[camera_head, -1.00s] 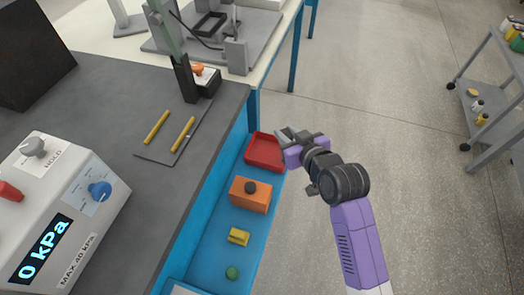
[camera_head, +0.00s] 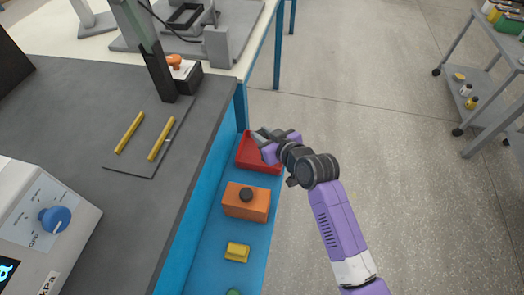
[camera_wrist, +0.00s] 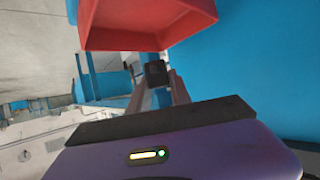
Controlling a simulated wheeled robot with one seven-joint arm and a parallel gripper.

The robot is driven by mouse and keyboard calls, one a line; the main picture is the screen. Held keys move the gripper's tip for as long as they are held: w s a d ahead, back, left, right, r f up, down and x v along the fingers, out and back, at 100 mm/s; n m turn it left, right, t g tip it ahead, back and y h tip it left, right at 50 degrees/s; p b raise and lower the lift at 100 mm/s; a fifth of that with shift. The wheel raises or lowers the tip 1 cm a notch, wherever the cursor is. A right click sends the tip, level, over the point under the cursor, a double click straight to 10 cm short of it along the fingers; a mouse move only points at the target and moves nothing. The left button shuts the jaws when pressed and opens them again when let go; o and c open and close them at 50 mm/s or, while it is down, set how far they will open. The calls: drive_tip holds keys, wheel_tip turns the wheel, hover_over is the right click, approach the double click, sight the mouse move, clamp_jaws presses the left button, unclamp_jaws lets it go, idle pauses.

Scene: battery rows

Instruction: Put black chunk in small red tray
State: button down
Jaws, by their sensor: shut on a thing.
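The small red tray (camera_head: 258,166) sits on the blue shelf, at the far end of a row of items. It also shows at the top of the wrist view (camera_wrist: 148,40). My gripper (camera_head: 257,137) is at the tray's far side, with its fingertips overlapping the tray's back edge in the head view. In the wrist view the fingers (camera_wrist: 158,88) are shut on a small black chunk (camera_wrist: 155,72) at their tips. The chunk cannot be made out in the head view. I cannot tell how high it is above the tray.
An orange box (camera_head: 246,202) with a black knob stands in front of the tray, then a yellow block (camera_head: 237,252) and a partly cut-off green thing. The grey bench (camera_head: 70,150) borders the shelf on the left. Open floor lies right; a grey cart (camera_head: 495,100) stands farther off.

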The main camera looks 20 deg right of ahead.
drive_tip(key=shift+f+b, duration=0.75)
drive_tip(key=shift+f, duration=3.05)
drive_tip(key=shift+f, duration=0.15)
drive_tip(key=c, duration=1.5)
unclamp_jaws()
drive_tip(key=shift+o, duration=0.2)
drive_tip(key=shift+r, duration=0.3)
drive_tip(key=p+v, duration=0.1)
drive_tip(key=v, duration=1.1)
drive_tip(key=shift+s+f, duration=0.1)
drive_tip(key=shift+f, duration=0.1)
